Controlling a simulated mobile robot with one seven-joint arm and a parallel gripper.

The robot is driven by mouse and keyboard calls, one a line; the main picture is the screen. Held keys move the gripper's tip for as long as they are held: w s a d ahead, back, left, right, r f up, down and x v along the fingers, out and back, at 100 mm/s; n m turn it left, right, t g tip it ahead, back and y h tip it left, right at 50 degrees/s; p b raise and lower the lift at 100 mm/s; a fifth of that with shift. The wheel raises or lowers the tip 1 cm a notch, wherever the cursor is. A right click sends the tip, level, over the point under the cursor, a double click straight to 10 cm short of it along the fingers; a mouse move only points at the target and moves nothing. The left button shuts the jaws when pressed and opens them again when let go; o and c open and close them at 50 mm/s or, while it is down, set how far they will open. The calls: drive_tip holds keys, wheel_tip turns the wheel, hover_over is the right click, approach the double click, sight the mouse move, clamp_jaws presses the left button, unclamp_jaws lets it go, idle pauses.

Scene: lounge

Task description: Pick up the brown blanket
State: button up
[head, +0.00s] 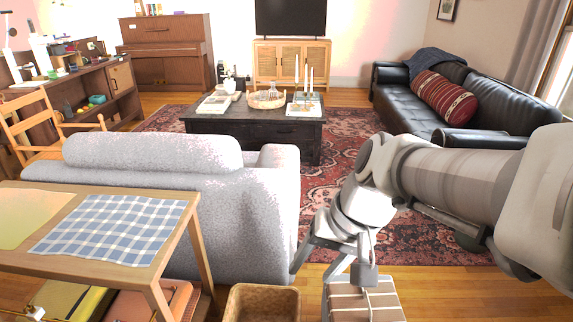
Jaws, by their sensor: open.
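A light brown block-shaped thing with pale stripes (372,304) is at the bottom edge, cut off by the frame. It may be the folded brown blanket, but I cannot tell for sure. My gripper (330,273) points down just above and to the left of it. Its fingers are apart, with nothing seen between them. I cannot tell whether a finger touches the striped thing. A dark grey-blue blanket (436,62) lies over the back of the black sofa (400,100) at the far right.
A tan bin (262,304) stands left of the striped thing. A pale grey sofa (240,215) and a wooden table (182,232) with a blue checked cloth (112,228) are at left. A dark coffee table (250,125) stands on the red rug (335,160) beyond.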

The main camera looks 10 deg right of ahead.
drive_tip(key=w+f+m+y, duration=0.5)
drive_tip(key=w+f, duration=0.2)
drive_tip(key=w, duration=0.2)
drive_tip(key=m+t+h, duration=1)
drive_tip(key=m+t, duration=0.1)
drive_tip(key=m, duration=1.9)
hover_over(367, 300)
drive_tip(key=s+a, duration=0.2)
drive_tip(key=s, duration=1.2)
wheel_tip(367, 300, down, 44)
drive_tip(key=shift+w+d+r, duration=0.15)
drive_tip(key=shift+r, duration=0.1)
drive_tip(key=b+x, duration=0.2)
drive_tip(key=x, duration=0.3)
drive_tip(key=f+b+x, duration=0.1)
drive_tip(key=b+x, duration=0.1)
drive_tip(key=x, duration=0.4)
drive_tip(key=shift+d+f+b, duration=0.1)
drive_tip(key=shift+d+b, duration=0.05)
drive_tip(key=shift+b, duration=0.25)
drive_tip(key=shift+w+d+f, duration=0.1)
drive_tip(key=shift+w, duration=0.3)
drive_tip(key=b+x, duration=0.1)
drive_tip(key=x, duration=0.1)
drive_tip(key=b+x, duration=0.1)
drive_tip(key=x, duration=0.1)
drive_tip(key=shift+f+b, duration=0.3)
drive_tip(key=shift+b, duration=0.1)
drive_tip(key=shift+w, duration=0.45)
clamp_jaws()
